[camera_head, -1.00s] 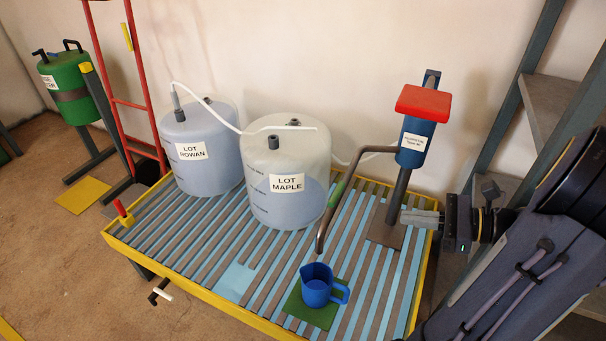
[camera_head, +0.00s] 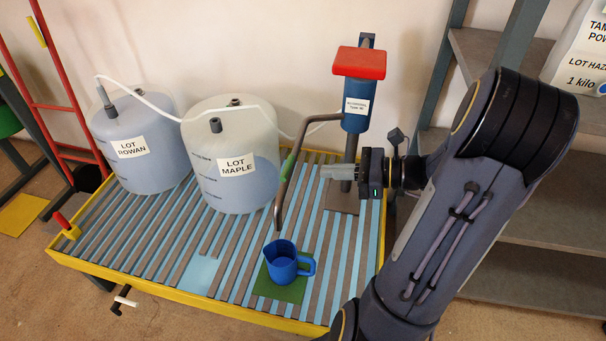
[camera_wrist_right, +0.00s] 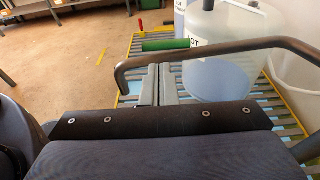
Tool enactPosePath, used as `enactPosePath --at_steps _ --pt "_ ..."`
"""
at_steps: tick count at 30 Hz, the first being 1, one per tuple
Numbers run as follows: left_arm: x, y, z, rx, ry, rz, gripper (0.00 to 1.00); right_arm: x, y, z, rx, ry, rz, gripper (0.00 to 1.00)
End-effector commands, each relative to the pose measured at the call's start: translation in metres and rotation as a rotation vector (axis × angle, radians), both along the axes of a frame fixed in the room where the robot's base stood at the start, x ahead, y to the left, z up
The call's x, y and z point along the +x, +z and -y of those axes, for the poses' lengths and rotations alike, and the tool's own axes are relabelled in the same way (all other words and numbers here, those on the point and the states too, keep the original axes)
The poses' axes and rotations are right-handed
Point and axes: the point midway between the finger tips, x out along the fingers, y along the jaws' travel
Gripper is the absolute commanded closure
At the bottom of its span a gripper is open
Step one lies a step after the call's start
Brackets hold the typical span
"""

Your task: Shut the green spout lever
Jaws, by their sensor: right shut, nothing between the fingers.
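The green spout lever (camera_head: 290,164) sits on the downward bend of the grey spout pipe (camera_head: 318,119). It lies along the pipe in the head view. The pipe comes from the blue pump body (camera_head: 356,119) with a red top. In the right wrist view the green lever (camera_wrist_right: 166,45) shows as a green bar just beyond the pipe (camera_wrist_right: 215,48). My right gripper (camera_head: 324,172) is shut and empty, just right of the lever and pipe. Its fingers (camera_wrist_right: 158,74) point toward the pipe; contact is unclear. My left gripper is out of view.
A blue jug (camera_head: 282,264) stands on a green mat (camera_head: 292,294) below the spout. Two pale drums, LOT MAPLE (camera_head: 232,186) and LOT ROWAN (camera_head: 128,166), stand left on the yellow-edged slatted platform (camera_head: 179,305). Grey shelving (camera_head: 535,205) is behind my right arm.

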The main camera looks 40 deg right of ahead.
Motion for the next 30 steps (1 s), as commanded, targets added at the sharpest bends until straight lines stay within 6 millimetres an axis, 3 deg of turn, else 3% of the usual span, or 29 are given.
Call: enactPosePath --at_steps 6,12,30 --pt "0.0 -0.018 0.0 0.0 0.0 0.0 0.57 0.033 -0.011 -0.027 0.0 0.003 0.002 1.0" --pt "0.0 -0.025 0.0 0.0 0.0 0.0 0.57 0.049 -0.014 -0.04 0.001 0.001 0.001 1.0" --pt "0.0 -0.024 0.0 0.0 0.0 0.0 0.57 0.055 -0.013 -0.041 0.001 -0.011 0.0 1.0"
